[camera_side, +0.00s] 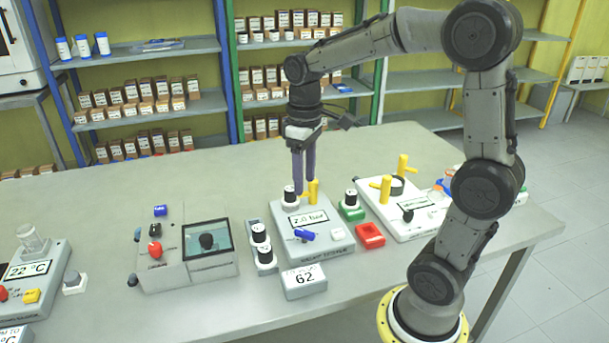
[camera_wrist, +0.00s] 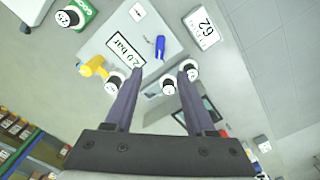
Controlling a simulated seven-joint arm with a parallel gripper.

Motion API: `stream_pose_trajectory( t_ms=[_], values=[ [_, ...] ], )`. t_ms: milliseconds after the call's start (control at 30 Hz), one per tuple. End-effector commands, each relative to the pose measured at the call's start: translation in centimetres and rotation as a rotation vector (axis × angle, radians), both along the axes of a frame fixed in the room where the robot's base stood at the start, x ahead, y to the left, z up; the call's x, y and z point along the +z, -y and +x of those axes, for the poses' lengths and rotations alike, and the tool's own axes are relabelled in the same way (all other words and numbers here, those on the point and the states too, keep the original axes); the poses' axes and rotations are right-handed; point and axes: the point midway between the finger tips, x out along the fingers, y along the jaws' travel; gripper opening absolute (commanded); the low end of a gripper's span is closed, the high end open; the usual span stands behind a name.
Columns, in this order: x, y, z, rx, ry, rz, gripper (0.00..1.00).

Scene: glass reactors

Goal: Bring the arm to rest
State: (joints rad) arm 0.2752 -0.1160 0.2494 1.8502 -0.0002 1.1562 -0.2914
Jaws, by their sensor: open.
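My gripper (camera_side: 303,190) points straight down, with its two purple fingers apart and nothing seen between them. It hangs just above the back of the grey unit (camera_side: 323,246) labelled "2.0 bar", close to a yellow handle (camera_side: 313,190) and a black-and-white knob (camera_side: 289,196). I cannot tell whether the fingertips touch either. The wrist view shows my gripper (camera_wrist: 160,73) open, the grey unit (camera_wrist: 172,22) beyond the fingers and the yellow handle (camera_wrist: 92,67) left of them. My arm is bent in an arch from the right.
A blue lever (camera_side: 305,235) is on the unit's front, behind a "62" display (camera_side: 304,281). Black-capped bottles (camera_side: 265,252) stand left, a red tray (camera_side: 370,236) and green holder (camera_side: 351,211) right. A white unit (camera_side: 420,218) stands farther right. The table's back left (camera_side: 110,210) is clear.

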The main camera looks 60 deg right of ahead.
Motion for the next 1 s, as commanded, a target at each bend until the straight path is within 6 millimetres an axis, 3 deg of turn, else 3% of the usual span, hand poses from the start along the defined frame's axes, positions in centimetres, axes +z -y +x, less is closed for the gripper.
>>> stream_pose_trajectory(
  t_ms=[300, 467, 600, 700, 900, 1000],
  values=[
    [0.1, -0.2, 0.0, 0.005, 0.002, -0.001, 0.55],
    [2.6, -1.9, -0.7, 0.054, 0.08, -0.02, 0.55],
    [5.0, -4.7, -4.2, 0.108, 0.197, -0.04, 0.55],
    [5.6, -6.4, -7.3, 0.123, 0.294, -0.044, 0.55],
    [4.1, -8.3, -12.3, 0.092, 0.45, -0.024, 0.55],
    [2.9, -8.5, -13.5, 0.052, 0.481, -0.011, 0.55]
  ],
)
